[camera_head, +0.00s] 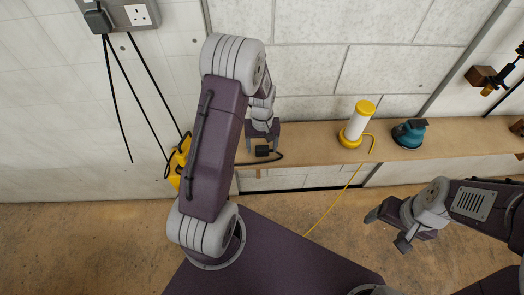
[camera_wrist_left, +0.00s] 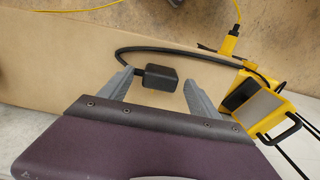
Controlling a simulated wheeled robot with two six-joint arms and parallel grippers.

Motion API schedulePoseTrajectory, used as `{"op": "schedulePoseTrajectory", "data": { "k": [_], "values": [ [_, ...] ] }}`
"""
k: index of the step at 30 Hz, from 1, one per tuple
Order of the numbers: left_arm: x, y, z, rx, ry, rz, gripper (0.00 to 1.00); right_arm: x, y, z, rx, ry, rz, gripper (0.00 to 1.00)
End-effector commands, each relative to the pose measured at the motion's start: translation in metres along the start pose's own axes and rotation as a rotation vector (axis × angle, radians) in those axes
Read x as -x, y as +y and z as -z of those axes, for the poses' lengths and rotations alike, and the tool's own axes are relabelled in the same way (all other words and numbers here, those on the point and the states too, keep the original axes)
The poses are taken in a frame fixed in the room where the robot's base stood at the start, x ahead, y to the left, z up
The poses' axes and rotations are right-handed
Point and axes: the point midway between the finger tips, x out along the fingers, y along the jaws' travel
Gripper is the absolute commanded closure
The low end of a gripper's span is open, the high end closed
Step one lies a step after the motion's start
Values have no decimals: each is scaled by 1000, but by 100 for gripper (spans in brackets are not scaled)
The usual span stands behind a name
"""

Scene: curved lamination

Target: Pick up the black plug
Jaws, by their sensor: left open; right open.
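The black plug (camera_head: 262,151) lies at the front edge of the wooden shelf, just below my left gripper (camera_head: 262,134). In the left wrist view the plug (camera_wrist_left: 161,78) is a small dark block with a black cable curving off it. My left gripper (camera_wrist_left: 157,84) is open there, one finger on each side of the plug; I cannot tell whether either finger touches it. My right gripper (camera_head: 388,230) is open and empty, above the floor at the lower right, far from the plug.
A yellow lamp-like device (camera_head: 179,163) stands at the shelf's left end, partly behind my left arm. A white-and-yellow lamp (camera_head: 356,124) and a teal sander (camera_head: 409,133) stand further right on the shelf (camera_head: 315,150). A wall socket (camera_head: 137,15) is at upper left.

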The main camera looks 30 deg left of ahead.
Motion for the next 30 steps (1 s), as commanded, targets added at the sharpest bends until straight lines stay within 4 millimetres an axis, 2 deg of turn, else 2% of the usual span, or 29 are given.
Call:
{"op": "schedulePoseTrajectory", "data": {
  "k": [3, 8, 9, 15, 17, 25, 30],
  "values": [
    [-10, 0, 0, 0, 0, 0, 28, -2, 0, 0, 0, 0, 0, 25],
    [-10, 0, 0, 0, 1, -1, 28, -1, 0, 0, 0, 0, 0, 25],
    [-10, 0, 0, 0, 1, -1, 31, -1, 0, 0, 0, 0, 0, 25],
    [-9, 0, 0, 0, 1, 0, 87, -1, 0, 0, 0, 0, 0, 25],
    [-9, 0, 0, 0, 2, -1, 99, -1, 0, 0, 0, 0, 0, 25],
    [-6, 0, 1, 0, 3, -1, 100, -1, 0, 0, 0, 0, 0, 25],
    [14, 0, 1, 0, 5, -2, 100, 3, 0, 0, 0, 0, 0, 25]
  ]
}}
